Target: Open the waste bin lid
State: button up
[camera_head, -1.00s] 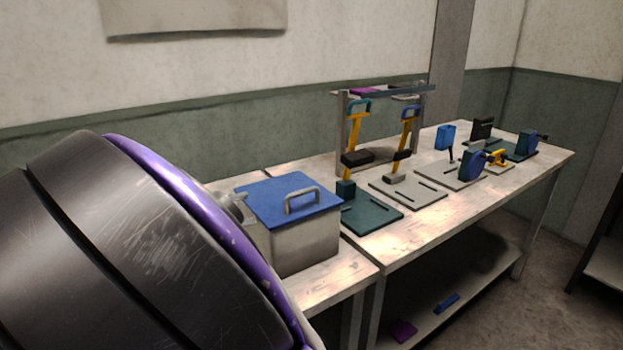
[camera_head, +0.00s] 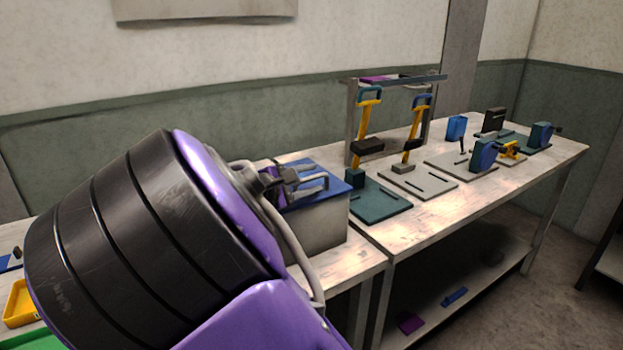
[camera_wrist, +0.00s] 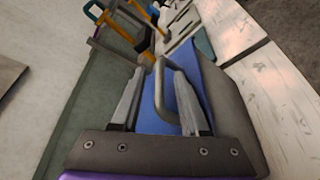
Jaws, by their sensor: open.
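The waste bin is a grey box (camera_head: 322,228) with a flat blue lid (camera_head: 334,178), which lies shut. A grey bar handle (camera_head: 322,182) stands on the lid; it also shows in the wrist view (camera_wrist: 158,98). My gripper (camera_head: 306,183) is over the lid at the handle, partly hidden by my arm. In the wrist view my gripper (camera_wrist: 160,72) is open, and the handle appears between its two fingers. I cannot tell whether a finger touches it. The lid (camera_wrist: 207,85) also shows behind the fingers.
A long workbench (camera_head: 410,228) runs to the right, with a teal plate (camera_head: 378,207), a grey plate (camera_head: 435,190) and yellow-armed presses close beside the bin. A metal frame (camera_head: 353,125) stands behind them. A yellow tray (camera_head: 20,303) is at the lower left.

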jog(key=shift+w+d, duration=0.1)
grip_shut()
dwell(1.4)
